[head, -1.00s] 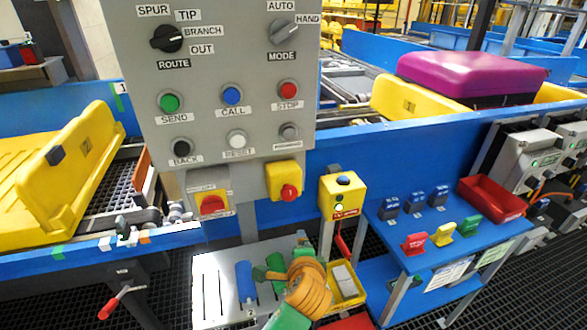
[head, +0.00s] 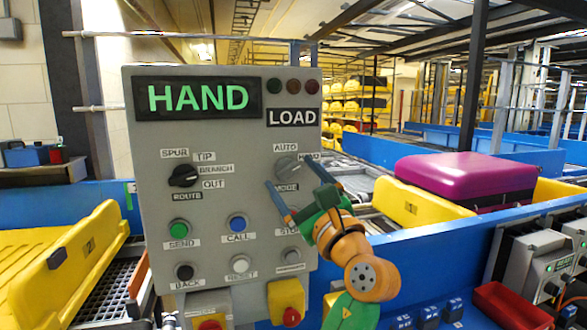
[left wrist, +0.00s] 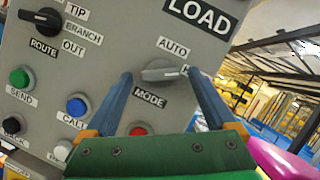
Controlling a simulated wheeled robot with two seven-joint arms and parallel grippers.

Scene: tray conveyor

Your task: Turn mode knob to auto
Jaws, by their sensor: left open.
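The mode knob (head: 289,167) is a grey knob at the upper right of the grey control panel (head: 145,215). Its labels are AUTO above it, HAND to its right and MODE below. In the left wrist view the knob (left wrist: 163,71) points towards the right, at the HAND side. The panel display (head: 198,97) reads HAND in green. My left gripper (head: 298,174) is open, with its blue fingers (left wrist: 160,92) on either side of the knob in the wrist view. I cannot tell whether they touch it. The gripper partly hides the HAND and MODE labels and the stop button. My right gripper is out of view.
The black route knob (head: 184,175) sits to the left on the panel. Send (head: 179,228), call (head: 237,223) and reset (head: 240,263) buttons lie below. A purple case (head: 466,178) rests in a yellow tray on the conveyor at the right. Blue rails border the conveyor.

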